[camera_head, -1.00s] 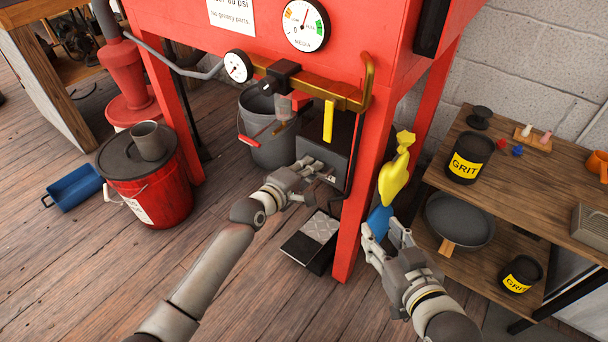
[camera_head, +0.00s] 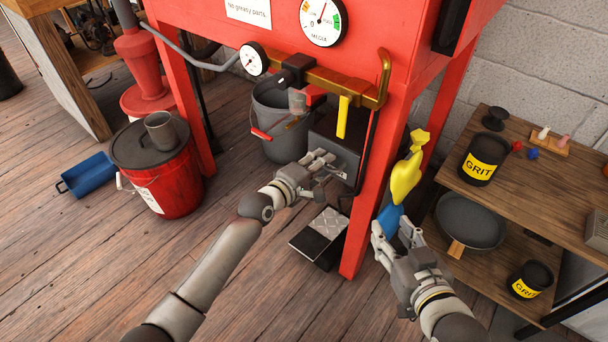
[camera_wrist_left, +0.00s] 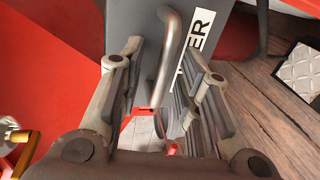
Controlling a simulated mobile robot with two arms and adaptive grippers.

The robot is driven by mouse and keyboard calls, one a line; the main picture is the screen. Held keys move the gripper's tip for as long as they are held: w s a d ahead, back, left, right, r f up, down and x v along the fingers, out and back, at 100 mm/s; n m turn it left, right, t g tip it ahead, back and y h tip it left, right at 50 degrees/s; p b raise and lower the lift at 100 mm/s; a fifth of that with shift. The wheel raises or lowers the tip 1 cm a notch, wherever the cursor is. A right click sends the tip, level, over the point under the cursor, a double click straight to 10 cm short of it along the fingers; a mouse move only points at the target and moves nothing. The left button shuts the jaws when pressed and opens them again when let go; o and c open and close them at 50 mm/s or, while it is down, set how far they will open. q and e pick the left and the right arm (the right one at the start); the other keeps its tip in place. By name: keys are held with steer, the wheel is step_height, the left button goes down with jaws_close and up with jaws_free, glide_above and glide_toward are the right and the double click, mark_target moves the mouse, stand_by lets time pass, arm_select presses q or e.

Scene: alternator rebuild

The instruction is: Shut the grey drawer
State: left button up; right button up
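The grey drawer (camera_head: 345,158) is under the red cabinet, behind its front leg. In the left wrist view its grey front (camera_wrist_left: 150,12) carries a bar handle (camera_wrist_left: 180,50) and a white label (camera_wrist_left: 197,45) ending in "ER". My left gripper (camera_head: 325,165) is at the drawer front. In the left wrist view its fingers (camera_wrist_left: 162,85) are apart, with the handle between them and gaps showing. How far the drawer stands out is hard to tell.
A black pedal with a patterned plate (camera_head: 322,232) lies on the floor below the drawer. A grey bucket (camera_head: 277,130) stands left of the drawer, a red tub (camera_head: 170,190) further left. A wooden shelf (camera_head: 520,200) with grit cans is at right. The front floor is clear.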

arm_select(q)
steer(key=v, duration=1.1)
stand_by(0.3)
